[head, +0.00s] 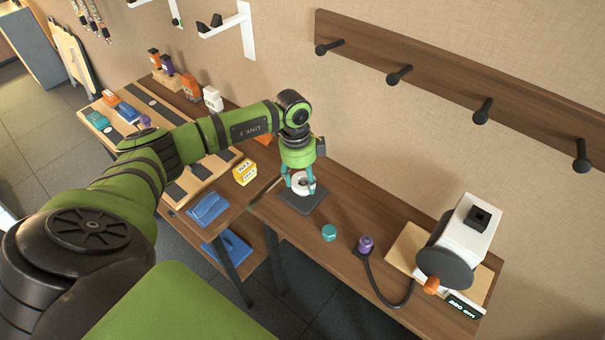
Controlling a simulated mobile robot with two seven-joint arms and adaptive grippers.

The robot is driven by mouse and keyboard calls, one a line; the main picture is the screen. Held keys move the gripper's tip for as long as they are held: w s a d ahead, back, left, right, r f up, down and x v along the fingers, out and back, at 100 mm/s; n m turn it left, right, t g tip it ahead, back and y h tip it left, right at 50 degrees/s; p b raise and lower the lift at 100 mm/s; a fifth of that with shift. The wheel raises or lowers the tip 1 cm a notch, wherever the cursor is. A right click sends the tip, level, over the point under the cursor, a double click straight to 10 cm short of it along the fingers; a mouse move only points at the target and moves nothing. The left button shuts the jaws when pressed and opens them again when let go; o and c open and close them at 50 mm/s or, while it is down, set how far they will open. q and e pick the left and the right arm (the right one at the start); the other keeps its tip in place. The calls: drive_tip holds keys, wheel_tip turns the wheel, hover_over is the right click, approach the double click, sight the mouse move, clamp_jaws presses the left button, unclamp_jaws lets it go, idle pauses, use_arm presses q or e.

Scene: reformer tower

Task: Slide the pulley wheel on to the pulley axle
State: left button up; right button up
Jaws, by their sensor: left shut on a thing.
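My left gripper (300,187) points straight down over the wooden bench, its teal fingers shut on a white ring-shaped piece, which looks like the pulley wheel (301,181). The wheel is at or just above a dark square plate (302,201) on the bench. A pulley axle cannot be made out; the wheel and fingers cover the middle of the plate. I cannot tell whether the wheel is around an axle or touching the plate. My right gripper is not in view.
To the right are a teal cap (329,233), a purple knob (365,243) on a black cable and a white machine (466,240) with a dark disc. A peg rail (440,85) hangs above.

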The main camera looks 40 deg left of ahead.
sight(302, 185)
use_arm(q)
drive_tip(key=shift+f+b, duration=0.9)
drive_tip(key=shift+f, duration=0.7)
drive_tip(key=o, duration=1.8)
drive_tip(key=shift+c, duration=0.2)
